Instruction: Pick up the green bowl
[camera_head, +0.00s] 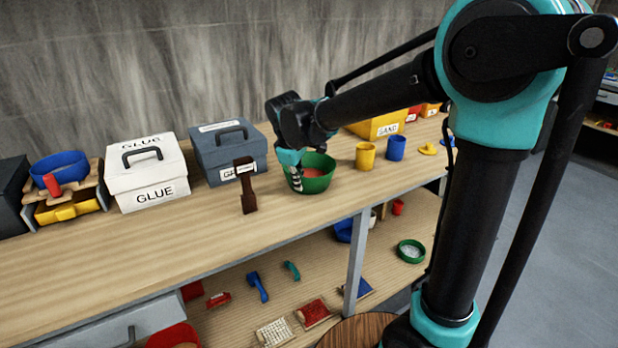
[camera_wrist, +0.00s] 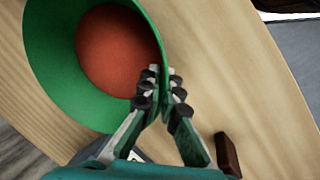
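The green bowl (camera_head: 322,184) stands upright on the wooden bench top, with a flat red filling inside. It also shows in the wrist view (camera_wrist: 62,80), at the upper left. My gripper (camera_head: 296,186) is at the bowl's left side in the head view. In the wrist view my gripper (camera_wrist: 165,76) has one finger inside the bowl and one outside. The fingers are close together with the green wall between them. I see no clear gap under the bowl.
A brown upright tool (camera_head: 245,188) stands left of the bowl, near a grey box (camera_head: 215,155) and a white GLUE box (camera_head: 148,180). A yellow cup (camera_head: 365,156) and a blue cup (camera_head: 396,148) stand to the right. The bench front before the bowl is clear.

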